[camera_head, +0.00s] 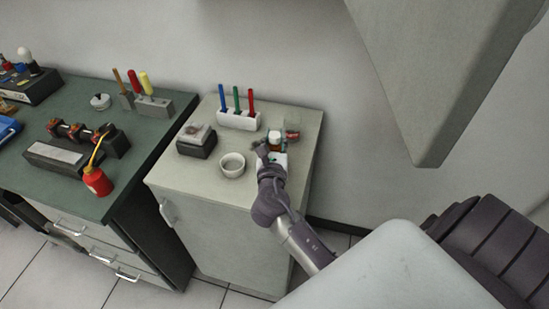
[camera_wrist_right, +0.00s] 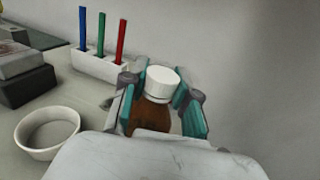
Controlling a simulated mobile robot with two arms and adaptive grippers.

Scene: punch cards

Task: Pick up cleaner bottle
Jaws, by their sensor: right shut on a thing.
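The cleaner bottle (camera_wrist_right: 152,115) is brown with a white cap. In the right wrist view it stands upright between the teal-padded fingers of my right gripper (camera_wrist_right: 161,100), which is shut on it. In the head view the bottle (camera_head: 274,138) shows small near the back right of the light cabinet top, with my right gripper (camera_head: 270,150) at it. The lower part of the bottle is hidden by the gripper. I cannot tell whether it touches the cabinet top. My left gripper is in neither view.
A white bowl (camera_head: 232,165), a dark grey box (camera_head: 196,141) and a white holder (camera_head: 238,120) with blue, green and red sticks stand left of the bottle. A small reddish clear item (camera_head: 292,135) is just right of it. A green workbench (camera_head: 150,128) with a red oil can (camera_head: 97,181) adjoins.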

